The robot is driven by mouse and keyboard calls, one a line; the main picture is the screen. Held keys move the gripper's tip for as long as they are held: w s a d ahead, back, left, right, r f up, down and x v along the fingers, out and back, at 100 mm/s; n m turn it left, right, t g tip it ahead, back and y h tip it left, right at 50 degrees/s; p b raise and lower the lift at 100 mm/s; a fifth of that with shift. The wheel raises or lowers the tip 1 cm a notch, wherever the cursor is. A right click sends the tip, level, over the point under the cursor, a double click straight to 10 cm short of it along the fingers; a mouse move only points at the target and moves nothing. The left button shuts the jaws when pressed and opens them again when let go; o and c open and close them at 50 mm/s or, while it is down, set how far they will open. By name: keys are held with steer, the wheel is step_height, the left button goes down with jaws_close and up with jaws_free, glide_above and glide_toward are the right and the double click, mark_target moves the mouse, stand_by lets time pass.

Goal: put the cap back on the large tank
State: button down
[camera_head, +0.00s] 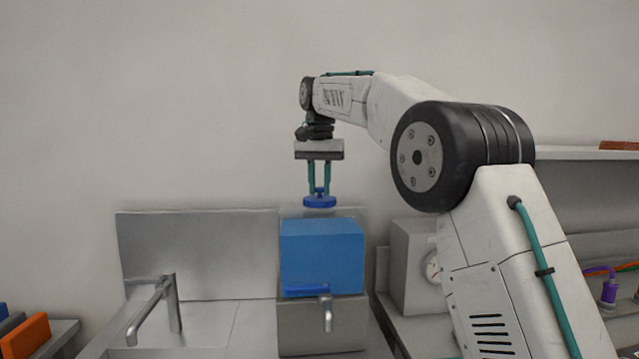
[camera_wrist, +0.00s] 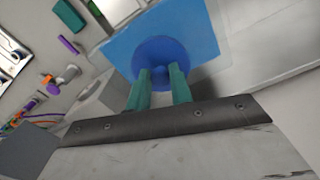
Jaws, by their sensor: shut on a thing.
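The blue cap (camera_head: 320,201) is a round disc with a knob on top. My gripper (camera_head: 319,188) has its teal fingers shut on the knob, and the cap hangs level above the large tank (camera_head: 322,252). The tank is a blue box with a tap (camera_head: 326,312) low on its front. In the head view a gap shows between cap and tank top. In the wrist view the cap (camera_wrist: 158,62) sits between the fingertips (camera_wrist: 159,75), over the blue tank top (camera_wrist: 196,38). The tank's opening is hidden there behind the cap.
The tank stands on a grey block (camera_head: 322,335). A steel sink with a faucet (camera_head: 160,300) is to its left. A grey box with a dial (camera_head: 412,265) stands to its right, partly behind my arm. The wall behind is bare.

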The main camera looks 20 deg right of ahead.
steer(key=c, duration=0.7)
jaws_free()
steer(key=shift+r, duration=0.1)
steer(key=shift+r, duration=3.4)
jaws_close()
steer(key=shift+f, duration=0.3)
